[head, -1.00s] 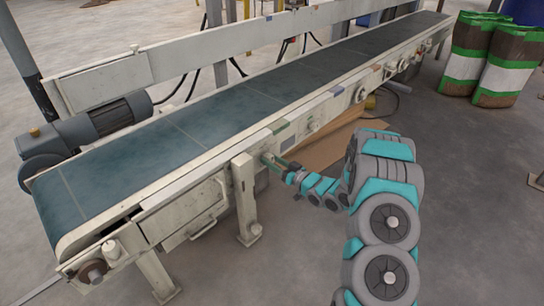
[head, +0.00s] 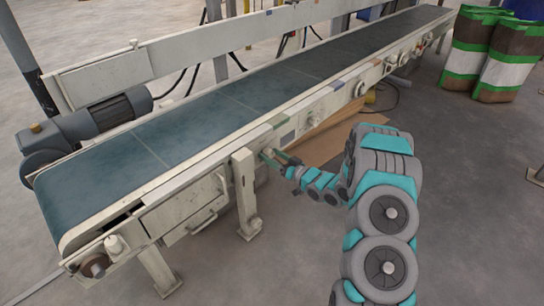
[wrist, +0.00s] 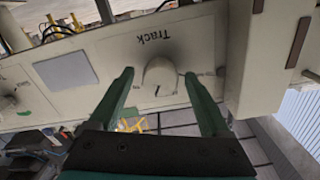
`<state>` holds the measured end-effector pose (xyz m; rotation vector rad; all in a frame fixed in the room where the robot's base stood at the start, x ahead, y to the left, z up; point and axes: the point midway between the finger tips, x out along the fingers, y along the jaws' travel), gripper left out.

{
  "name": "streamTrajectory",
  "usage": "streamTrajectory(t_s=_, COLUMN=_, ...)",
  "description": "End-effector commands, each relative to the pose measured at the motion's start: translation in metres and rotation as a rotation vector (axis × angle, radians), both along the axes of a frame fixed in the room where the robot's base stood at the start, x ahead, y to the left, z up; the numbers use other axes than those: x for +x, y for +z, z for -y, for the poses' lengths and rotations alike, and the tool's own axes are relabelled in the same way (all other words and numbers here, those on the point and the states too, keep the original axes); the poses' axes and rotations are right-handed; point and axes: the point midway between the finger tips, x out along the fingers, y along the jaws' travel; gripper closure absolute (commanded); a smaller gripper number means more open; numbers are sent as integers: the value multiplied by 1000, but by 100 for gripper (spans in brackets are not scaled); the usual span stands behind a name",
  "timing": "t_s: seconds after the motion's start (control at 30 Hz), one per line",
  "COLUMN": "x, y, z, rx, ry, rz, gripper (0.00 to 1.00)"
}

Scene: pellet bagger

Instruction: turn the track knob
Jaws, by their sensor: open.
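The track knob (wrist: 160,76) is a round, off-white knob on the conveyor's side panel, with the word "Track" printed beside it, upside down in the wrist view. A dark mark shows on its face. My gripper (wrist: 161,82) is open, with one green finger on each side of the knob. I cannot tell whether the fingers touch it. In the head view my gripper (head: 272,158) is at the conveyor's side rail, just right of a support leg, and the knob is hard to make out there.
The conveyor (head: 190,150) with a dark belt runs from front left to back right. Its support leg (head: 244,195) stands close left of my gripper. Another knob (wrist: 8,102) sits along the panel. Bags (head: 490,55) stand at the back right. Floor to the right is open.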

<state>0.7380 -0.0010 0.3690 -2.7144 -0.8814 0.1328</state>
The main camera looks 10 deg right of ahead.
Motion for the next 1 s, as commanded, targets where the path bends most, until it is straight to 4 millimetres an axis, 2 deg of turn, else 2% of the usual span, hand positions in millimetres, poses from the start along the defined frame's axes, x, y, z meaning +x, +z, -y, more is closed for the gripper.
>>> streamTrajectory(t_s=0.27, x=-4, y=0, z=4, rx=0, ry=0, rz=0, gripper=19)
streamTrajectory(t_s=0.7, x=-52, y=-1, z=40, rx=-1, ry=-3, rz=-1, gripper=19)
streamTrajectory(t_s=1.0, x=-63, y=0, z=46, rx=0, ry=0, rz=0, gripper=19)
